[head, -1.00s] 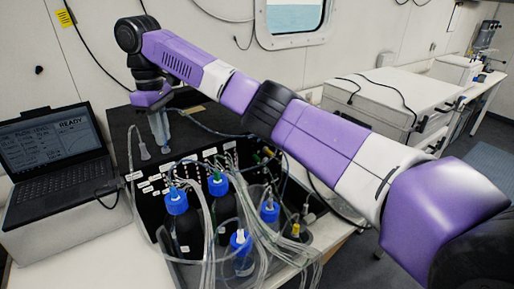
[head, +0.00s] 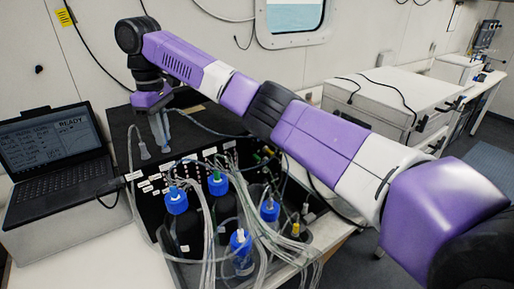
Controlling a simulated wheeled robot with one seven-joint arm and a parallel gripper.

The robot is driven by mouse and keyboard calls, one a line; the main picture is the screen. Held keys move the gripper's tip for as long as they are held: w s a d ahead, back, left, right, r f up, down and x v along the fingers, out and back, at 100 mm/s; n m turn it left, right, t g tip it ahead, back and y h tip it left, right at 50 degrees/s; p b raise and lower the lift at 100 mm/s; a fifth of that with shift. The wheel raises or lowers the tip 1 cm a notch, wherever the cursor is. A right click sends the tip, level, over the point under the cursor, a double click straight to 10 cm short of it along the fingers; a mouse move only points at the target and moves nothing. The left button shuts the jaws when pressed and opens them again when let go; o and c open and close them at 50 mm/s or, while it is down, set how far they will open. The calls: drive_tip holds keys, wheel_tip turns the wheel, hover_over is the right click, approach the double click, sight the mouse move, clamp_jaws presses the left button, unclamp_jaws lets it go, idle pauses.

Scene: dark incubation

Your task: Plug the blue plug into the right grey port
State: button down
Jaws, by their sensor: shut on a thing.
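My gripper (head: 160,131) points down over the front part of the black box (head: 123,122), above its port panel. It is shut. A thin bluish cable runs from it to the right, so the blue plug seems to be between the fingers, but the plug is too small to make out. A grey connector (head: 144,150) hangs on a pale cable just left of the gripper. The panel below carries rows of small ports (head: 190,166) and white labels (head: 153,178). I cannot tell the right grey port among them.
Blue-capped bottles (head: 176,201) stand in a tray before the panel, with many clear tubes (head: 212,235) looping over it. A laptop (head: 57,160) stands at the left. My arm crosses above the box.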

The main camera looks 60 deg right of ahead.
drive_tip(key=shift+f, duration=0.5)
idle(0.4)
drive_tip(key=c, duration=1.4)
unclamp_jaws()
drive_tip(key=shift+o, duration=0.2)
drive_tip(key=shift+r, duration=0.1)
wheel_tip(320, 180, up, 8)
drive_tip(key=shift+f, duration=0.2)
